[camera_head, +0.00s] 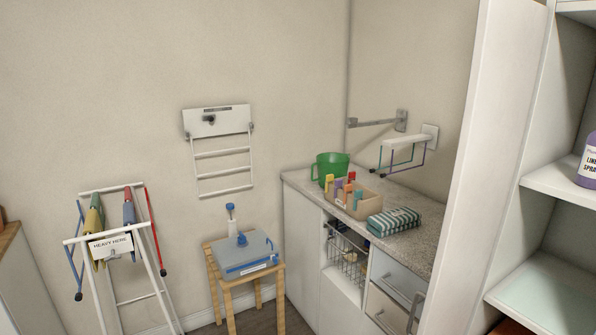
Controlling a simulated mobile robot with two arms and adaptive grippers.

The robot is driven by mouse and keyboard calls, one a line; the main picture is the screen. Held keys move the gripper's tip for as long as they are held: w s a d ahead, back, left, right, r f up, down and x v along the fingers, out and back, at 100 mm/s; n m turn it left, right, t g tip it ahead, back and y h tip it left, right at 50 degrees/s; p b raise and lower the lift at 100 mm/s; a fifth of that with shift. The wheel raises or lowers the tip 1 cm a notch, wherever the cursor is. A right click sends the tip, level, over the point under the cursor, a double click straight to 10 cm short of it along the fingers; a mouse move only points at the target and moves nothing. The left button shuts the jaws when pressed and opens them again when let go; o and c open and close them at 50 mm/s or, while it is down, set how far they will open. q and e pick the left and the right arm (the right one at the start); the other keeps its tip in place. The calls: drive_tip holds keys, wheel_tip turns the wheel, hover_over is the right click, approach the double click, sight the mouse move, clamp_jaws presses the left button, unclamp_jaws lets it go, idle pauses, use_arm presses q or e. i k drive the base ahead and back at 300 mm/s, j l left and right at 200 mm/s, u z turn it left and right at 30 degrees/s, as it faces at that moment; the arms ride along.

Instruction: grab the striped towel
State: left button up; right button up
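The striped towel (393,221) is a folded bundle with green and white stripes. It lies on the grey speckled countertop (430,243), near the front edge at the right end of the counter. A cardboard box (349,204) with several coloured items stands just behind and to the left of it. Neither of my grippers shows in the head view, so their state cannot be seen.
A green bucket (330,167) stands at the counter's far left. A white panel (487,170) and shelf unit (545,285) rise at the right. A wooden stool (229,292) holds a blue-grey case (243,254). A white folding rack (118,250) stands at the left.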

sight(389, 222)
drive_tip(key=z, duration=0.75)
drive_tip(key=i+j+z, duration=0.2)
drive_tip(key=z, duration=0.2)
drive_tip(key=i+j+z, duration=0.15)
drive_tip(key=j+z, duration=0.25)
drive_tip(key=i+j+z, duration=0.1)
drive_tip(key=z, duration=0.3)
drive_tip(key=j+z, duration=0.4)
drive_tip(key=i+j+z, duration=0.1)
drive_tip(key=j, duration=1.25)
drive_tip(key=i+z, duration=0.05)
